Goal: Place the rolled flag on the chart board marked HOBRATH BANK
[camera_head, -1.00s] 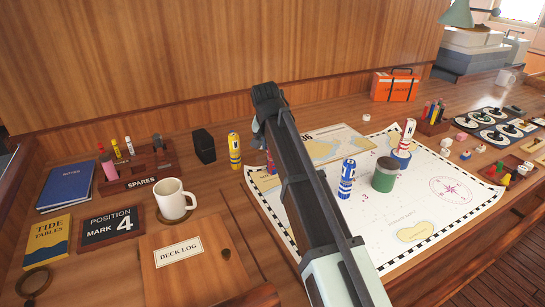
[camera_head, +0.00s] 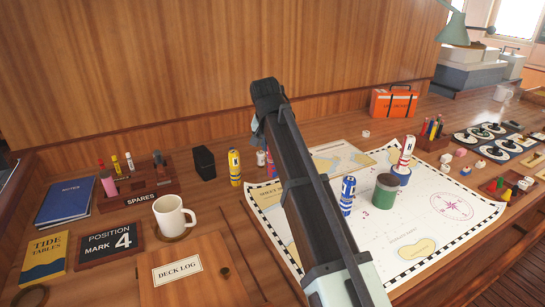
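My arm (camera_head: 305,190) rises across the middle of the view; its fingers do not show, hidden behind the dark link or out of sight. A further small red-and-white item (camera_head: 261,158) shows partly beside my arm. A chart board (camera_head: 345,160) lies behind the arm, partly covered. No HOBRATH BANK marking is legible.
A large white chart (camera_head: 400,230) carries a green canister (camera_head: 385,195). A mug (camera_head: 170,216), a deck log lid (camera_head: 185,275), a black box (camera_head: 204,162) and a spares rack (camera_head: 140,190) stand left. An orange case (camera_head: 393,103) is at the back.

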